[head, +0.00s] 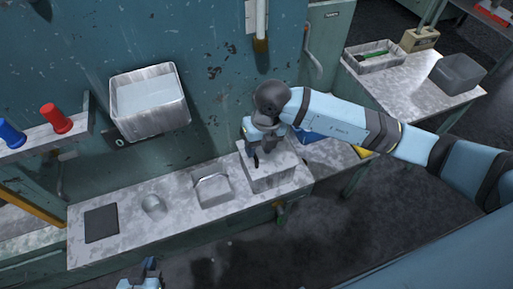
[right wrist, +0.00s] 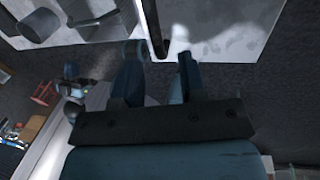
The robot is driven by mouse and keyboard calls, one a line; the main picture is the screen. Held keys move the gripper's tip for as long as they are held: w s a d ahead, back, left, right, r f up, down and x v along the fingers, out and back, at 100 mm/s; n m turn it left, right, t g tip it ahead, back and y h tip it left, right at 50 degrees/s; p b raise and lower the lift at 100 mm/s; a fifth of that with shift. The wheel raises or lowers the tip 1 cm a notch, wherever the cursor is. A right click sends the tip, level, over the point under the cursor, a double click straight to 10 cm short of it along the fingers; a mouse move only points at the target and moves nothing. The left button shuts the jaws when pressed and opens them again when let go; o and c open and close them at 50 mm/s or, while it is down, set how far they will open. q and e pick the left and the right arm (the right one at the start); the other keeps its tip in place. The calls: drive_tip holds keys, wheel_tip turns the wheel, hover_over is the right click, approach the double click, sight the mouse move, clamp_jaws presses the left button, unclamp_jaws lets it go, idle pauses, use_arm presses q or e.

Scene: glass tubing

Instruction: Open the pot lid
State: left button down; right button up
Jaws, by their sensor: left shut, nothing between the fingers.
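My right gripper (head: 255,152) is over a pale grey box-shaped pot (head: 277,179) at the right end of the counter. In the right wrist view, my right gripper (right wrist: 160,54) has its two fingers apart. A dark upright bar, perhaps the lid handle (right wrist: 157,25), shows between the fingertips against the pale lid top (right wrist: 215,28). I cannot tell whether the fingers touch it. The lid appears seated on the pot, though my gripper hides part of it. My left gripper (head: 140,281) is shut and empty at the bottom edge of the head view, in front of the counter.
A handled metal container (head: 212,190), a small metal cup (head: 153,204) and a dark square plate (head: 101,223) sit on the counter (head: 190,221). A white bin (head: 149,104) hangs on the wall. A side table (head: 400,85) holds trays at the right.

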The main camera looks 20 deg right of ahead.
drive_tip(key=shift+a+f, duration=0.25)
drive_tip(key=shift+f, duration=0.9)
clamp_jaws()
drive_tip(key=shift+w, duration=0.1)
